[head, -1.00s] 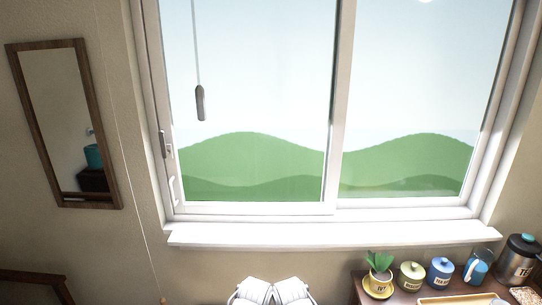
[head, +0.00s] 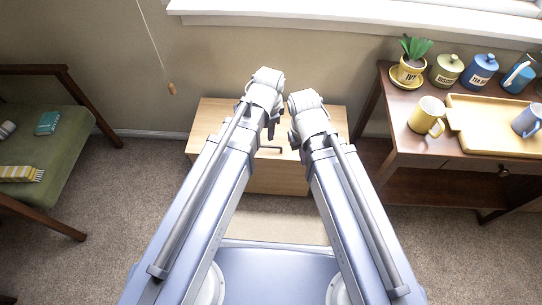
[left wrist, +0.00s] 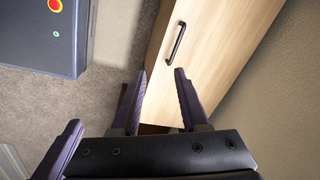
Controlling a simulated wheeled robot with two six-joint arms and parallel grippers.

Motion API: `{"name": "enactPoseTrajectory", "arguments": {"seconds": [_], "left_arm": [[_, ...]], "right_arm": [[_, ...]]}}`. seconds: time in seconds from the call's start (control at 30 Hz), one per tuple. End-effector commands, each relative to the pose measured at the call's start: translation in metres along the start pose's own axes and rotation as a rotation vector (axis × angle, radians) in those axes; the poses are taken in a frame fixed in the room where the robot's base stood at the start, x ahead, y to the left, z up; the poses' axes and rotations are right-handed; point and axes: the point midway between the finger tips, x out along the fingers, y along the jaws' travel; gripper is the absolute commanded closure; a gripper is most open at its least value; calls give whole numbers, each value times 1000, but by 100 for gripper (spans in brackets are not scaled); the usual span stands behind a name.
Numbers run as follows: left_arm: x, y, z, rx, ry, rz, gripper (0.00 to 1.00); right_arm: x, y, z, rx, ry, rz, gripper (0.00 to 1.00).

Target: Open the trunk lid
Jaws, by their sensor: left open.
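The trunk (head: 219,118) is a light wooden box on the carpet against the wall, and its lid looks shut. A dark bar handle (head: 270,148) shows near its front edge, between my two arms. In the left wrist view the handle (left wrist: 177,42) lies on the pale wood (left wrist: 215,50), beyond the fingertips and apart from them. My left gripper (left wrist: 159,76) is open and empty, over the trunk. In the head view its dark fingers (head: 271,129) show just above the handle. My right gripper (head: 300,143) is over the trunk's right part; its fingers are mostly hidden.
A dark wooden table (head: 390,120) with a potted plant (head: 411,62), a yellow mug (head: 427,114) and a tray (head: 490,138) stands close on the right. A green-cushioned bench (head: 62,150) is at the left. Carpet (head: 140,175) is free between bench and trunk.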

Motion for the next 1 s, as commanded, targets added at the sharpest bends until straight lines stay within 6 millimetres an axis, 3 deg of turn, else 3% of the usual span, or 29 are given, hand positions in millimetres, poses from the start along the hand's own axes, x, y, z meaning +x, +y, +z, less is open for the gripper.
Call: {"name": "enactPoseTrajectory", "arguments": {"seconds": [0.03,0.2,0.3,0.53,0.77,1.0], "left_arm": [[35,-4,-4,55,8,-8,55],[80,-19,-11,239,32,-37,55],[98,-25,-14,320,40,-51,55],[112,-32,-17,411,47,-67,55],[112,-32,-17,416,48,-69,55],[128,-33,-18,415,47,-68,55]], "right_arm": [[34,-3,-2,0,0,1,100],[78,-8,-5,-1,0,3,100],[95,-9,-6,-1,0,3,100],[108,-10,-6,-1,0,4,100],[109,-10,-6,-1,0,4,100],[124,-12,-8,-4,1,4,100]]}}
